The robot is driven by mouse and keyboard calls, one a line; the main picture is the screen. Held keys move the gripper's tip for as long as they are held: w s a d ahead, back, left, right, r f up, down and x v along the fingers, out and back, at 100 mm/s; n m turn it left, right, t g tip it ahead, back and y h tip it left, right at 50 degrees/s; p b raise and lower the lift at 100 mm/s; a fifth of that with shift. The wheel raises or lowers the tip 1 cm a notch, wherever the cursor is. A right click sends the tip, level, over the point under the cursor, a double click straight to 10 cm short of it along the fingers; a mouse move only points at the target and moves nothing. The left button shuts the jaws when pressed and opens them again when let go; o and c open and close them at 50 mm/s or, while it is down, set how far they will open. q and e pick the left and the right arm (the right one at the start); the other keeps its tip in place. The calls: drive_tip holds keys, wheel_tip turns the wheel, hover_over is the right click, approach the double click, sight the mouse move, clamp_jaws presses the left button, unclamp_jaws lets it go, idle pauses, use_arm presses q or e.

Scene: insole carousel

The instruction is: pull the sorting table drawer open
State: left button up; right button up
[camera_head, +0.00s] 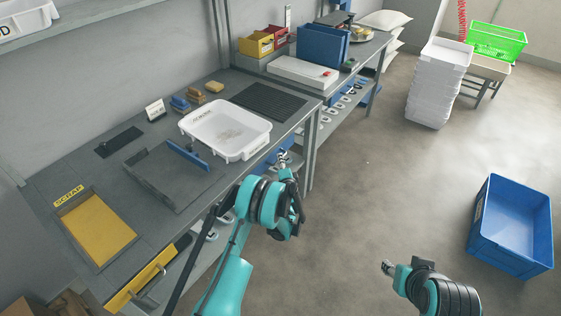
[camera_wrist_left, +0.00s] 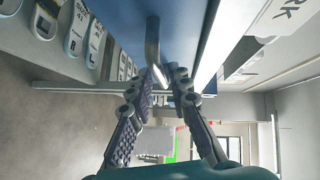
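In the left wrist view a blue drawer front (camera_wrist_left: 185,25) fills the top middle, with a bent metal handle (camera_wrist_left: 153,45) standing out from it. My left gripper (camera_wrist_left: 168,72) is at this handle, its fingertips close together on the bar; part of the bar is hidden between them. In the head view the left gripper (camera_head: 283,157) is at the front edge of the sorting table (camera_head: 235,88), below the white tray. Only a little blue of the drawer shows there, so I cannot tell how far out it is. My right gripper (camera_head: 388,267) hangs over the floor, away from the table.
A white tray (camera_head: 262,136) and a dark grey tray (camera_head: 150,182) are on the table. A yellow scrap drawer front (camera_head: 128,292) is at lower left. A blue crate (camera_head: 535,255) stands on the floor at right. The floor between is clear.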

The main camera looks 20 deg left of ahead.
use_arm(q)
drive_tip(key=shift+x, duration=0.9)
clamp_jaws()
drive_tip(key=shift+d, duration=0.1)
drive_tip(key=s+d, duration=0.5)
drive_tip(key=d, duration=0.8)
drive_tip(key=s+d, duration=0.5)
drive_tip(key=d, duration=0.9)
unclamp_jaws()
